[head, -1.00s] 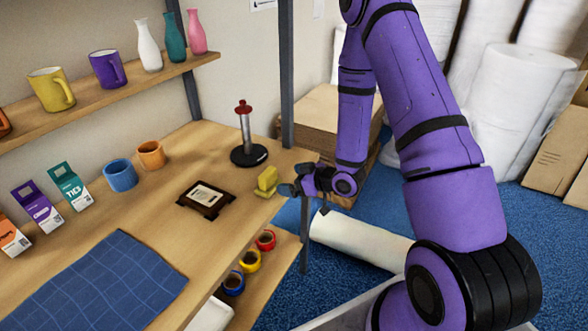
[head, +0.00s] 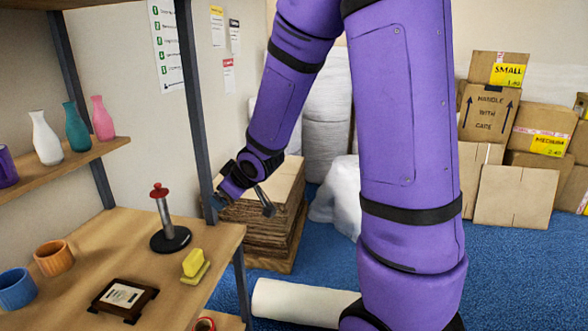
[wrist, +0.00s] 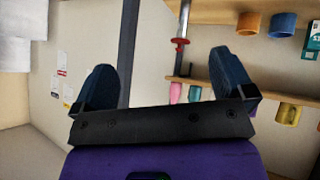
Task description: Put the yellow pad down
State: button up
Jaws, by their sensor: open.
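The yellow pad (head: 194,263) rests on the wooden table near its right front edge, on top of a flat yellow-olive piece (head: 196,274). My gripper (head: 243,205) is raised beyond the table's right end, apart from the pad, in front of the cardboard stack. In the wrist view my gripper (wrist: 165,85) shows two dark fingers spread wide with nothing between them. The pad is not visible in the wrist view.
A red-topped post on a black base (head: 170,239) stands behind the pad. A dark framed card (head: 123,299) lies to its left. An orange mug (head: 54,258) and blue mug (head: 17,290) stand further left. A grey shelf upright (head: 198,120) rises near my gripper.

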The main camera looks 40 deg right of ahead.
jog(key=s+r+m+g+h, duration=0.2)
jog(key=s+r+m, duration=0.1)
jog(key=s+r, duration=0.95)
jog(key=s+a+r+m+g, duration=0.1)
jog(key=s+a+r, duration=0.1)
jog(key=s, duration=0.5)
jog(key=s+a+r+g+y, duration=0.1)
jog(key=s+a, duration=0.1)
jog(key=s, duration=0.6)
jog(key=shift+s+r+m+y, duration=0.2)
jog(key=shift+r+m+y, duration=0.1)
jog(key=shift+r+m, duration=0.1)
